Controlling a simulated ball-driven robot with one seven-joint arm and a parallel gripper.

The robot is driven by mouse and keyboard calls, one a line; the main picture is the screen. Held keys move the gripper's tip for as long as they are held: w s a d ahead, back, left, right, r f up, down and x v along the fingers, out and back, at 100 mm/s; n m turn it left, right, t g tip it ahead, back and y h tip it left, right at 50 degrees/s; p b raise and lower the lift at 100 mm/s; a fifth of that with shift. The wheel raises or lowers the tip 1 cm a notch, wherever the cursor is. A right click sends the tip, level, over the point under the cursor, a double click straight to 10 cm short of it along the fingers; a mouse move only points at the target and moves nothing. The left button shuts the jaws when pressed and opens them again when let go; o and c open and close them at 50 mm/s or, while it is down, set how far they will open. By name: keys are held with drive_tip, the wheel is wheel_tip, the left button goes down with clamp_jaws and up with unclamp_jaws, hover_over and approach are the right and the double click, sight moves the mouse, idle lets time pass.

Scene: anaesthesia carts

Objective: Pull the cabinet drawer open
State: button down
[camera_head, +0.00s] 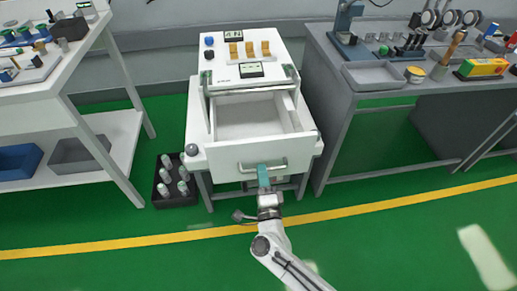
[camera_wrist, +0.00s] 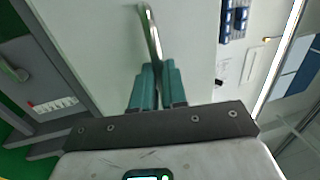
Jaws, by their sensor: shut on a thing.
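The white cabinet (camera_head: 198,130) stands between two workbenches. Its drawer (camera_head: 234,160) is pulled well out toward me, and its inside looks empty. A metal bar handle (camera_head: 244,168) runs across the drawer front. My gripper (camera_head: 263,172) is at the right part of this handle, with its teal fingers on the bar. In the wrist view, the two teal fingers (camera_wrist: 157,82) close around the handle (camera_wrist: 150,35), which stands out from the pale drawer front (camera_wrist: 100,45).
A black crate with several grey-capped bottles (camera_head: 174,200) stands on the floor left of the cabinet. The left bench (camera_head: 80,98) and right bench (camera_head: 335,85) flank it. Green floor (camera_head: 400,240) is clear in front.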

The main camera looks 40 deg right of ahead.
drive_tip(key=shift+r+p+v, duration=0.15)
drive_tip(key=shift+v, duration=0.7)
drive_tip(key=shift+r+p+v, duration=0.15)
drive_tip(key=shift+r+v, duration=0.05)
drive_tip(key=shift+v, duration=0.7)
drive_tip(key=c, duration=1.2)
unclamp_jaws()
drive_tip(key=shift+o, duration=0.2)
drive_tip(key=shift+a, duration=0.1)
drive_tip(key=v, duration=1)
drive_tip(key=shift+s+a, duration=0.2)
drive_tip(key=shift+s, duration=0.15)
drive_tip(key=shift+f, duration=0.1)
